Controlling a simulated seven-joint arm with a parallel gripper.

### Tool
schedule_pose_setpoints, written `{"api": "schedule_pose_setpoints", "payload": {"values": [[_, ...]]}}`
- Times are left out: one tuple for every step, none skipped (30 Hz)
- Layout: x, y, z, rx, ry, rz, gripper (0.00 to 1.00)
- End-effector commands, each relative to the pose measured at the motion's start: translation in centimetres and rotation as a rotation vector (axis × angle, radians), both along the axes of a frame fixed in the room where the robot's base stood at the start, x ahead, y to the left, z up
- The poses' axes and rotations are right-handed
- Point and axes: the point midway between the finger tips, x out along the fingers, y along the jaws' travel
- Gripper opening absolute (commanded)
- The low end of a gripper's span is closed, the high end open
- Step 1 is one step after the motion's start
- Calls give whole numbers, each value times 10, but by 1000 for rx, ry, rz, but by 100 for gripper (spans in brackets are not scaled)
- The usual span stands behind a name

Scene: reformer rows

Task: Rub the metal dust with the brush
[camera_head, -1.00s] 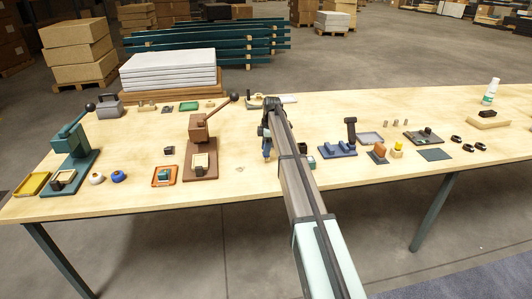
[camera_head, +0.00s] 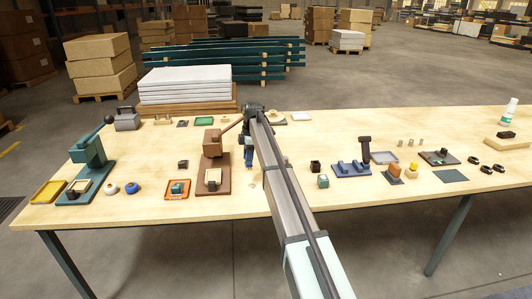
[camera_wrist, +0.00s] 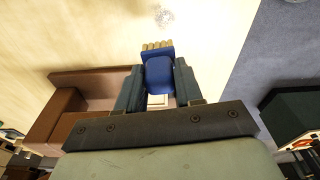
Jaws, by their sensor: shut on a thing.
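My gripper (camera_head: 249,150) is shut on a blue brush (camera_wrist: 159,75). In the wrist view the brush sits between the two fingers, with its tan bristles (camera_wrist: 157,46) pointing away from the palm. The metal dust (camera_wrist: 163,15) is a small pale grey, speckled patch on the wooden table, beyond the bristle tips and apart from them in the picture. In the head view the dust (camera_head: 252,184) is a faint patch below the gripper. The brush seems to be held above the table; its exact height is hard to tell.
A brown lever press (camera_head: 214,170) stands just left of my gripper. A dark cube (camera_head: 315,166), a green-topped block (camera_head: 323,181) and a blue rack (camera_head: 352,169) lie to the right. An orange tray (camera_head: 178,189) and a teal press (camera_head: 90,165) are further left.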

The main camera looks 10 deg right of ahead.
Motion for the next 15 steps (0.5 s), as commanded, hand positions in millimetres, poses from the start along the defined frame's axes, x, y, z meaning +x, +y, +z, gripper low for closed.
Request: {"api": "schedule_pose_setpoints", "payload": {"values": [[-6, 11, -2, 0, -1, 6, 5], [-10, 15, -4, -1, -1, 2, 5], [-14, 18, -6, -1, -2, -16, 5], [-16, 16, -6, -1, -5, -38, 5], [-16, 15, -6, -1, -6, -56, 5], [-15, 15, -6, 0, -9, -79, 5], [-14, 15, -6, 1, -10, -92, 5], [-13, 15, -6, 1, -10, -105, 5], [-12, 16, -6, 0, -11, -118, 5], [-12, 16, -6, 1, -12, -126, 5], [-12, 16, -7, 0, -11, -133, 5], [-12, 16, -8, 1, -10, -139, 5], [-12, 16, -9, 1, -10, -142, 5], [-12, 16, -10, 1, -10, -143, 5], [-12, 15, -12, 1, -9, -144, 5]]}}
